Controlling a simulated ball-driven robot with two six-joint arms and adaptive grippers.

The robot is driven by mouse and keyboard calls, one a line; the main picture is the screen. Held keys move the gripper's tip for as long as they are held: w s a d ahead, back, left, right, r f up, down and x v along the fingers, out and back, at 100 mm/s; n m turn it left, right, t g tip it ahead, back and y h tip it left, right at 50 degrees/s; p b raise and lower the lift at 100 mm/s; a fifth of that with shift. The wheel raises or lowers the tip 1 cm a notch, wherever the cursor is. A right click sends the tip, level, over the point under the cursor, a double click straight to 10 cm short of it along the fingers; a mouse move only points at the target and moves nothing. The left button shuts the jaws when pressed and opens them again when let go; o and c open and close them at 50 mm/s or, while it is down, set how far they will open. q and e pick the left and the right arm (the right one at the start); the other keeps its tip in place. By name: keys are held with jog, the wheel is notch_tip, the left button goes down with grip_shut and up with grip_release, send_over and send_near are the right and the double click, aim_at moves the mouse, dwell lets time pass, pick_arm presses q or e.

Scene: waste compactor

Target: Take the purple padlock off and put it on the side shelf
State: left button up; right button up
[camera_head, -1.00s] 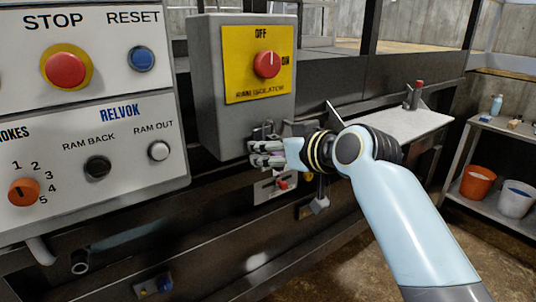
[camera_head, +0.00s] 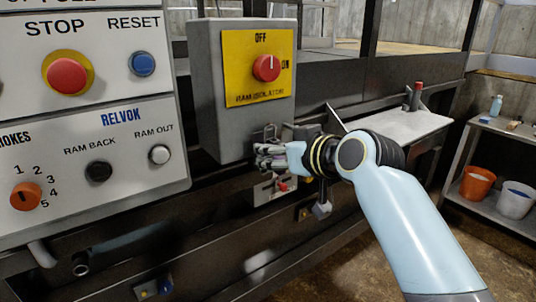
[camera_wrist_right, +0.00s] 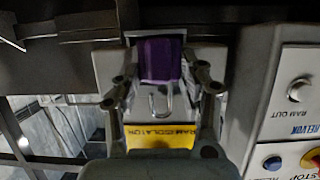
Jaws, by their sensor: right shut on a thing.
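The purple padlock (camera_wrist_right: 160,60) shows in the right wrist view, between my right gripper's fingers (camera_wrist_right: 161,75). Its metal shackle (camera_wrist_right: 160,102) points toward the yellow isolator plate. In the head view my right gripper (camera_head: 268,155) is shut on it at the lower right edge of the grey ram isolator box (camera_head: 222,110). There the shackle rises above the fingers, while the purple body is mostly hidden. I cannot tell whether the shackle is clear of the box. A pale side ledge (camera_head: 405,130) is beyond my arm. My left gripper is out of view.
A shelf unit (camera_head: 505,128) stands at the far right with a bottle (camera_head: 496,105) on top. An orange bucket (camera_head: 477,183) and a white bucket (camera_head: 515,200) are on its lower level. The control panel (camera_head: 85,195) is left. A red-topped piece (camera_head: 416,97) stands on the ledge.

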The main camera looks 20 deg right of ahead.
jog(key=shift+s+d+r, duration=0.1)
jog(key=shift+s, duration=0.1)
dwell(0.4)
jog(key=s+d+p, duration=0.2)
jog(key=s, duration=0.4)
jog(key=shift+p, duration=0.4)
dwell(0.6)
jog(key=shift+d, duration=0.1)
